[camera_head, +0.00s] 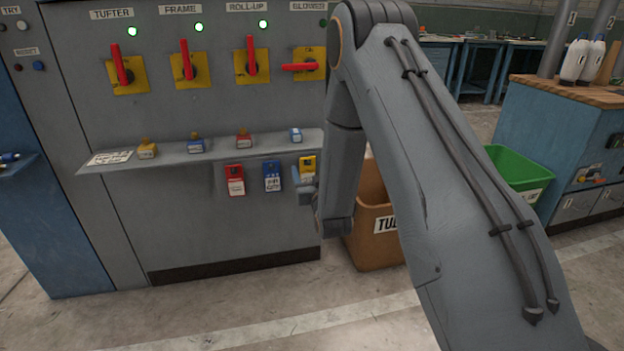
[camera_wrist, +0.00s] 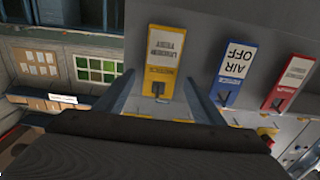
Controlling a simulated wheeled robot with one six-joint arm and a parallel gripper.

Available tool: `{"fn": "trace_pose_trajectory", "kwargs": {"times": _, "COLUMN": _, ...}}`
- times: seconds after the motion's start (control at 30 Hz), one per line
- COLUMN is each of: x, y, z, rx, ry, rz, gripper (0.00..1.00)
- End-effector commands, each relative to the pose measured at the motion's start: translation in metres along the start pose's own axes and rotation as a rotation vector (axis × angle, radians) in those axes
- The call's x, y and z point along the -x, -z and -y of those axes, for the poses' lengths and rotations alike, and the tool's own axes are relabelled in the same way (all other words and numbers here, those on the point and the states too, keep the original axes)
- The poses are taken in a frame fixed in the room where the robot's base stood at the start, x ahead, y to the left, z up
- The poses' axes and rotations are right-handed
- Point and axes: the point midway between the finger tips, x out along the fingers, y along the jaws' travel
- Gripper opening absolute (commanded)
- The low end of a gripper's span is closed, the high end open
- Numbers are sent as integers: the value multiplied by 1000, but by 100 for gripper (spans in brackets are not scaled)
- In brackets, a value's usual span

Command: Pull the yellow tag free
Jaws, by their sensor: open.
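The yellow tag (camera_head: 307,164) hangs on the front of the grey panel, below the narrow shelf, and is partly covered by my gripper (camera_head: 304,188). In the wrist view, which shows the panel upside down, the yellow tag (camera_wrist: 164,58) has a white printed label and a dark slot or clip at its lower end. My gripper (camera_wrist: 160,80) is open, with one finger on each side of the tag's lower part in that picture. I cannot tell whether the fingers touch it.
A blue tag (camera_head: 272,177) and a red tag (camera_head: 235,181) hang to the left. Several padlocks sit on the shelf (camera_head: 190,155) above. Red rotary switches line the panel (camera_head: 220,110). A brown bin (camera_head: 376,250) and a green bin (camera_head: 515,168) stand to the right.

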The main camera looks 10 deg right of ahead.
Motion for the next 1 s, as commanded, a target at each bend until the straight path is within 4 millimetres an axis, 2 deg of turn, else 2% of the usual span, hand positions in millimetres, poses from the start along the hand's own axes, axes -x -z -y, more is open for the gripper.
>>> {"fn": "trace_pose_trajectory", "kwargs": {"times": 0.1, "x": -7, "y": 0, "z": 0, "rx": 0, "ry": 0, "rz": 1, "gripper": 62}}
{"fn": "trace_pose_trajectory", "kwargs": {"times": 0.4, "x": -9, "y": 0, "z": 0, "rx": 0, "ry": 0, "rz": 1, "gripper": 62}}
{"fn": "trace_pose_trajectory", "kwargs": {"times": 0.67, "x": -9, "y": 0, "z": 0, "rx": 0, "ry": 0, "rz": 1, "gripper": 19}}
{"fn": "trace_pose_trajectory", "kwargs": {"times": 0.7, "x": -9, "y": 0, "z": 0, "rx": 0, "ry": 0, "rz": 1, "gripper": 37}}
{"fn": "trace_pose_trajectory", "kwargs": {"times": 0.8, "x": -9, "y": 0, "z": 0, "rx": 0, "ry": 0, "rz": 1, "gripper": 20}}
{"fn": "trace_pose_trajectory", "kwargs": {"times": 1.0, "x": -9, "y": 1, "z": 0, "rx": 0, "ry": 0, "rz": 1, "gripper": 18}}
